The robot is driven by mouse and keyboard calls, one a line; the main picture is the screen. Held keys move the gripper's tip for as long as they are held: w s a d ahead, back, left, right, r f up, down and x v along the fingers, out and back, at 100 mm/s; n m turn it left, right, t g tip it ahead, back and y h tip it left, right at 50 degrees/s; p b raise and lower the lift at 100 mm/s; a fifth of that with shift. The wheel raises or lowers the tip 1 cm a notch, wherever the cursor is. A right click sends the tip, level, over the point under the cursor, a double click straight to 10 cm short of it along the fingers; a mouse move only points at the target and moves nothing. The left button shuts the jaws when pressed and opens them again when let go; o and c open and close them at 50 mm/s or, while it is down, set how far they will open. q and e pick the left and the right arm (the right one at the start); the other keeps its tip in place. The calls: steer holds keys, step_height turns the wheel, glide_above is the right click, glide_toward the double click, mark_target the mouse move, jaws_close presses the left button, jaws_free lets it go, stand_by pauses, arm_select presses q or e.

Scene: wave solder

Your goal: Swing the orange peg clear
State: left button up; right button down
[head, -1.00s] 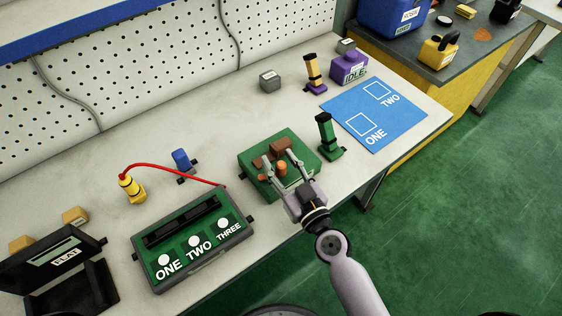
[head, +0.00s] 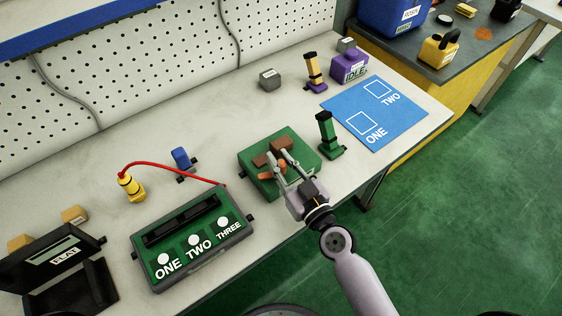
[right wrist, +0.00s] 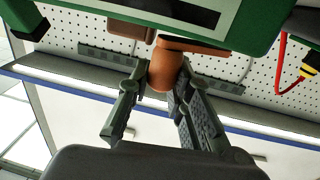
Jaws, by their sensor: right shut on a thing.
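The orange peg (head: 267,176) is at the green block with brown pieces (head: 308,156) near the bench's front edge. In the head view it lies toward the left, partly behind my fingers. In the right wrist view the orange peg (right wrist: 162,68) has a rounded end between the fingers and an orange arm running right along the green block (right wrist: 245,25). My right gripper (head: 280,164) is shut on the peg; its fingers also show in the right wrist view (right wrist: 163,82). My left gripper is not in view.
A green stand (head: 328,135) is close on the right, beside a blue mat (head: 375,130). A dark-green panel marked ONE, TWO, THREE (head: 195,240) is at the left, with a red cable (head: 170,168) to a yellow plug (head: 131,187). Bare bench lies behind the block.

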steer(key=n+g+y+b, duration=0.1)
steer(key=n+y+b, duration=0.1)
steer(key=shift+w+f+g+y+b, duration=0.2)
steer(key=shift+g+y+b, duration=0.1)
steer(key=shift+g+b, duration=0.1)
steer(key=shift+r+n, duration=0.2)
steer(key=shift+n, duration=0.1)
steer(key=shift+a+g+y, duration=0.1)
steer(key=shift+g+y, duration=0.2)
steer(key=c, duration=1.4)
jaws_free()
steer(key=shift+s, duration=0.1)
steer(key=v, duration=1.2)
